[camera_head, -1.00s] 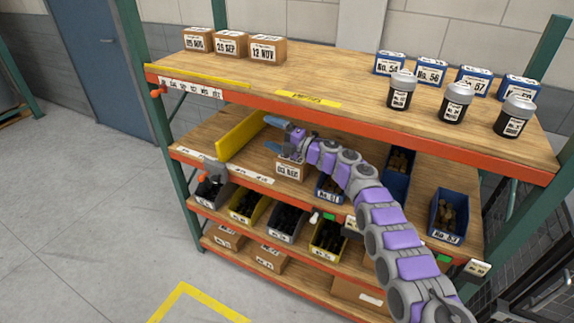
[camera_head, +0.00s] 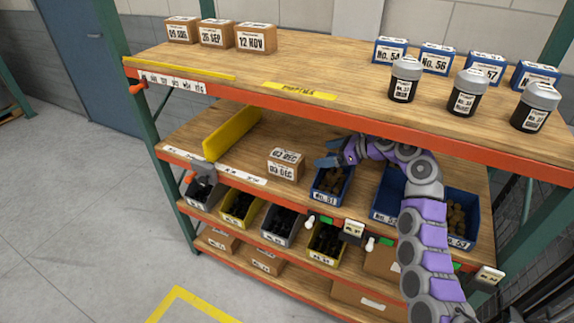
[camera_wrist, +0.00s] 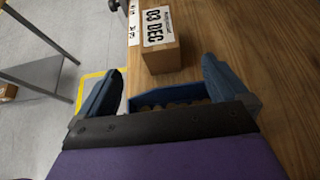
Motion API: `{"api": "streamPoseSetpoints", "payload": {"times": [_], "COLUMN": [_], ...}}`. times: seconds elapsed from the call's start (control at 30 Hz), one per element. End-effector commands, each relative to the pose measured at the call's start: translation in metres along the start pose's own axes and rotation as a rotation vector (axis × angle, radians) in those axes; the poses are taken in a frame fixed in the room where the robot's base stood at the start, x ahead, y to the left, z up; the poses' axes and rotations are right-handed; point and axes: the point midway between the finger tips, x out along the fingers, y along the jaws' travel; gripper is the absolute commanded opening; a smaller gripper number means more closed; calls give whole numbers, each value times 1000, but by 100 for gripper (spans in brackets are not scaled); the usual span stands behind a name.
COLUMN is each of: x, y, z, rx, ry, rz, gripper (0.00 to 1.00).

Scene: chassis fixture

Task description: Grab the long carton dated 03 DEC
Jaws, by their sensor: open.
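The carton labelled 03 DEC (camera_head: 286,166) is a brown box with white labels on its top and front. It stands on the middle wooden shelf near the front edge, between the yellow divider and a blue bin. My gripper (camera_head: 330,153) is to the right of the carton in the head view, above the blue bin, apart from the carton. Its two blue fingers (camera_wrist: 164,78) are spread, with nothing held between them.
The yellow divider (camera_head: 232,132) stands left of the carton. The blue bin No. 51 (camera_head: 329,186) is below my gripper. The upper shelf (camera_head: 350,82) overhangs the middle one. Bare wood (camera_head: 240,150) shows left of the carton.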

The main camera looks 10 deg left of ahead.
Motion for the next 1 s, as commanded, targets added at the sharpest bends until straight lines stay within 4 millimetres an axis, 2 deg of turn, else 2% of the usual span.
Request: {"api": "streamPoseSetpoints", "payload": {"times": [0.1,0.3,0.43,0.67,1.0], "x": [30,65,79,90,126], "y": [3,2,1,0,-1], "z": [1,0,0,0,7], "rx": [0,2,2,3,2], "ry": [6,2,0,-1,1], "rz": [8,5,5,3,3], "gripper": [100,100,100,100,100]}}
